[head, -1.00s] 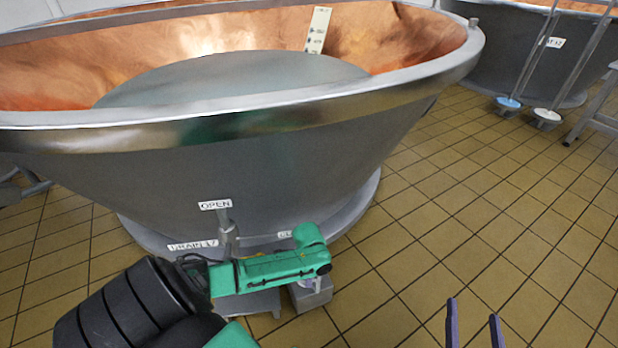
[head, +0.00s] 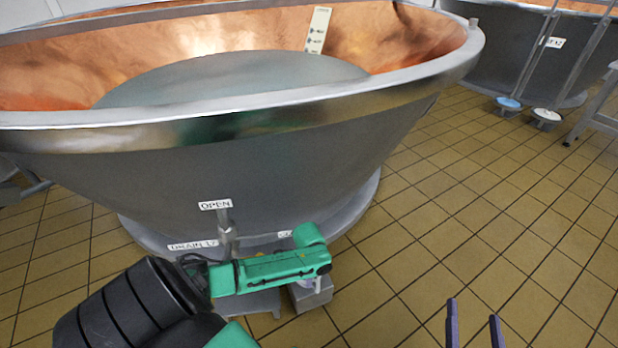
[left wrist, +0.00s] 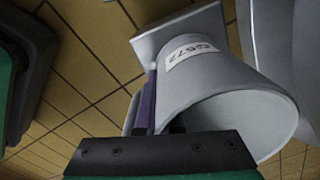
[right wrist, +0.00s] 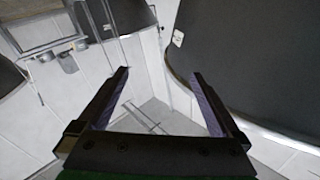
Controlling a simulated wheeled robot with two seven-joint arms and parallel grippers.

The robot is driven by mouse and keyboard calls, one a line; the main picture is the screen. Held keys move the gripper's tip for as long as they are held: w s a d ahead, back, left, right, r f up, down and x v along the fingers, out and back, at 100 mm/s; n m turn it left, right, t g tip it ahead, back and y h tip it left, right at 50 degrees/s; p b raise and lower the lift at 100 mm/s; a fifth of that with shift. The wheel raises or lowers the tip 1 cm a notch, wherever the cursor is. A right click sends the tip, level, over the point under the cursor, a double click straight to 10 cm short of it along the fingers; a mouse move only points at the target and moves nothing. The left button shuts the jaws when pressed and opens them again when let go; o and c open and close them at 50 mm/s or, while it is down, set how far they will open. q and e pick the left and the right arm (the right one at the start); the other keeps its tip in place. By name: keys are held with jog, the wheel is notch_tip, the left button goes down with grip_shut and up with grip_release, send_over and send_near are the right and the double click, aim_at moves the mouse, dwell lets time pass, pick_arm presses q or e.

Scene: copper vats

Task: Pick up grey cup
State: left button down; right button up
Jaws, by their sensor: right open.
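The grey cup (left wrist: 225,95) fills the right middle of the left wrist view, with a white label on its side and its round mouth facing the camera. My left gripper (left wrist: 162,112) is at the cup's rim, with one purple finger along the outer wall. The other finger shows only as a dark stub at the mouth's edge, so the wall looks pinched between them. In the head view my green left wrist (head: 270,270) hides most of the cup. My right gripper (head: 474,322) is open and empty at the bottom right; it also shows in the right wrist view (right wrist: 160,85).
A grey square block (head: 312,292) is by the left wrist, under the cup's narrow end in the left wrist view.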

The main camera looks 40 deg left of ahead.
pick_arm(q)
jog(key=shift+r, duration=0.1)
jog(key=shift+r, duration=0.15)
notch_tip(320, 180, up, 2)
jog(key=shift+r+p, duration=0.1)
jog(key=shift+p, duration=0.8)
pick_arm(e)
jog(key=s+f+g, duration=0.5)
jog(key=s+f, duration=0.4)
jog(key=f, duration=0.3)
pick_arm(q)
notch_tip(320, 180, up, 7)
jog(key=p, duration=0.4)
jog(key=shift+f, duration=0.2)
jog(key=shift+r+p, duration=0.35)
jog(key=shift+r, duration=0.05)
pick_arm(e)
jog(key=shift+g+h, duration=0.4)
jog(key=shift+g, duration=0.1)
jog(key=r, duration=0.5)
jog(key=shift+s+a, duration=0.3)
pick_arm(q)
jog(key=shift+d+f, duration=0.1)
jog(key=shift+d, duration=0.05)
pick_arm(e)
jog(key=shift+d, duration=0.1)
